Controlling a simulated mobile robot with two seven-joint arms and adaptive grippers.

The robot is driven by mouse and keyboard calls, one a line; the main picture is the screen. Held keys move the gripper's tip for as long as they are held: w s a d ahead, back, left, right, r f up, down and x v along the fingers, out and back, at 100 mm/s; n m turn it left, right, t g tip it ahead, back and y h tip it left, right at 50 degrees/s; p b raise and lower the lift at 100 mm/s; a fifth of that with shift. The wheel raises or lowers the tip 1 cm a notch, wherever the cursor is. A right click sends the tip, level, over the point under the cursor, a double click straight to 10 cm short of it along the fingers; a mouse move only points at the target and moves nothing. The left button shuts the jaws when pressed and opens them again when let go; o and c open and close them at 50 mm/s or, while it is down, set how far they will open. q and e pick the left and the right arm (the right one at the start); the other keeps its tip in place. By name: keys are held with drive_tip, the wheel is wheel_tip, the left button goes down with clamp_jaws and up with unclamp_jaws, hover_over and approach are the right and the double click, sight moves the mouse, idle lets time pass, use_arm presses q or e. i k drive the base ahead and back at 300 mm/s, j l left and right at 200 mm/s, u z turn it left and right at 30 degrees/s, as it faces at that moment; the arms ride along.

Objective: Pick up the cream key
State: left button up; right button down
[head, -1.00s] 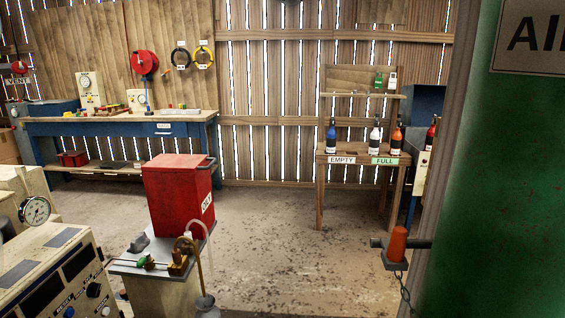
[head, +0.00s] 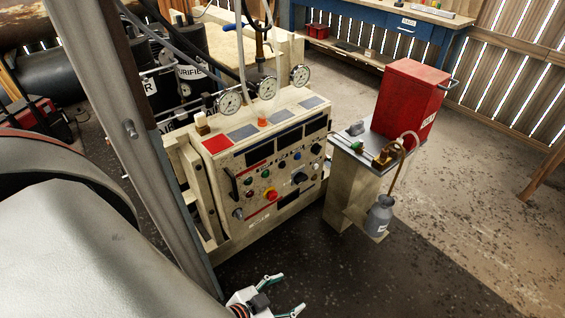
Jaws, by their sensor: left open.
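I cannot make out a cream key for certain. A small cream-and-brown piece (head: 201,124) stands at the back left of the control panel's top, too small to tell whether it is the key. My right gripper is out of view.
A pedestal (head: 352,190) right of the panel carries a red box (head: 411,97), with a grey canister (head: 380,217) at its side. A grey post (head: 133,130) and a large pale rounded body fill the left. Dark floor lies open in front of the pedestal.

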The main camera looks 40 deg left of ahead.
sight(200, 120)
drive_tip(key=u, duration=0.95)
